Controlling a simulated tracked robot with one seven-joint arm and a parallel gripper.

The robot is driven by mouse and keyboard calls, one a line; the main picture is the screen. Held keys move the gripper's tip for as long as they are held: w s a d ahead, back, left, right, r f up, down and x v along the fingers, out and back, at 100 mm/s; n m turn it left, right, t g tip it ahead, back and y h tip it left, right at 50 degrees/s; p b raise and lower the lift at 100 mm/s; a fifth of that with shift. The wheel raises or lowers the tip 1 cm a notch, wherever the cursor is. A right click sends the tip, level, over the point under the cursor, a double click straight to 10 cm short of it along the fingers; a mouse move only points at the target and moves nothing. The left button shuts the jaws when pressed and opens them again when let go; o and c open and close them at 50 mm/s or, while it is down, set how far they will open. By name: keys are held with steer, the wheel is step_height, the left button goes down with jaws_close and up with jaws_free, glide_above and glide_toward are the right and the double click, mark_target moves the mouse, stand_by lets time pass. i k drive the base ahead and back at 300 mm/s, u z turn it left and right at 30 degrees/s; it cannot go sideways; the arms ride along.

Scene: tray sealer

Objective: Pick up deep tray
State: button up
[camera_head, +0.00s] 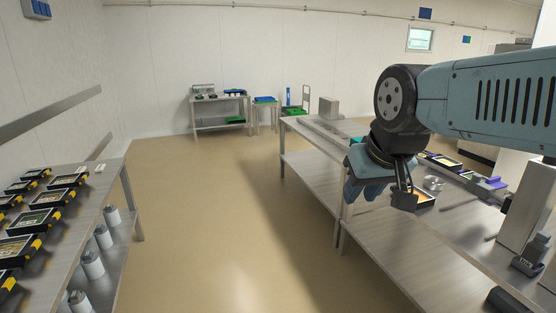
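My gripper (404,198) is over the right-hand metal table, its dark fingers pointing down. A small dark tray with orange contents (424,197) shows just right of the fingers and is partly hidden by them. I cannot tell whether the fingers touch it or whether they are open. Several black trays with yellow corners lie on the left table, one of them in front (19,247) and another farther back (68,180). I cannot tell which tray is the deep one.
The left table (92,215) has several grey canisters (92,264) on its lower shelf. The right table (385,248) also holds a round metal bowl (433,183) and a grey-purple device (485,185). The tan floor (215,225) between the tables is clear. A small table (221,106) stands at the back wall.

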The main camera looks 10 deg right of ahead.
mark_target(447, 162)
steer(key=z, duration=0.1)
steer(key=i, duration=1.1)
steer(key=z, duration=0.6)
steer(key=i, duration=1.25)
steer(key=z, duration=0.6)
steer(key=i, duration=0.85)
steer(key=z, duration=0.3)
